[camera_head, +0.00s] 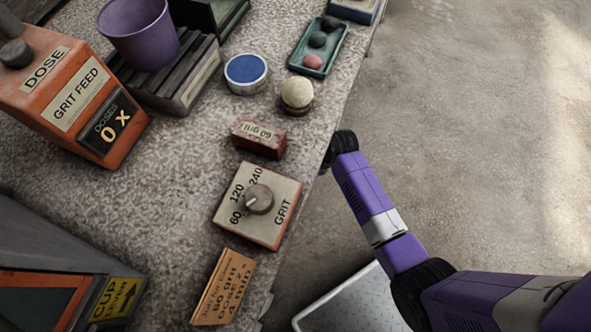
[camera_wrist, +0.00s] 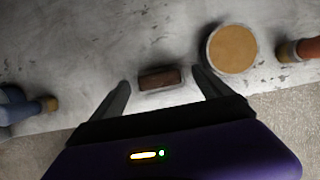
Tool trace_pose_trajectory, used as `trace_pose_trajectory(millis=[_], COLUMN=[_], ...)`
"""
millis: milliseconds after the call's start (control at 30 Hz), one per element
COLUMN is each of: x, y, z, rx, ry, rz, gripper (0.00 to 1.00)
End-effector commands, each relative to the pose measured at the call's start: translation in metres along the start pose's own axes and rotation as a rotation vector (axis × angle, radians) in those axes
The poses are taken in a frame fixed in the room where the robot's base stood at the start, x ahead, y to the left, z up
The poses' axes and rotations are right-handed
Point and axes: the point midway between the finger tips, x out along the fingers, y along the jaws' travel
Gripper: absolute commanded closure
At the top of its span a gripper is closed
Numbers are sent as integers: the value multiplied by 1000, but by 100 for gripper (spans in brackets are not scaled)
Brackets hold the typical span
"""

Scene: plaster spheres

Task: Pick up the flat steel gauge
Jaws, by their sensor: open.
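I cannot make out a flat steel gauge for certain in either view. In the wrist view my gripper (camera_wrist: 163,82) is open, its two dark fingers spread apart. A small dark brown block (camera_wrist: 160,78) shows between the fingertips; I cannot tell whether they touch it. In the head view my purple arm reaches from the lower right to the bench's right edge, and the gripper itself does not show there.
In the wrist view a tan disc (camera_wrist: 232,49) lies just right of the right finger, an orange-ended piece (camera_wrist: 297,50) farther right. The bench (camera_head: 185,205) holds a red block (camera_head: 259,138), grit dial box (camera_head: 276,215), cream sphere (camera_head: 297,93) and green tray (camera_head: 337,58).

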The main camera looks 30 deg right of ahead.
Motion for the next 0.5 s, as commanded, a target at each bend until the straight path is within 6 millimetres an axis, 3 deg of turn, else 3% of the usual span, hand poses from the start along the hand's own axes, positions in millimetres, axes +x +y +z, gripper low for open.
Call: trace_pose_trajectory(millis=[100, 367, 500], x=[10, 10, 10], y=[0, 0, 0], z=[0, 0, 0], rx=[0, -1, -1], ry=[0, 0, 0], rz=[0, -1, 0], gripper=[11, 13, 40])
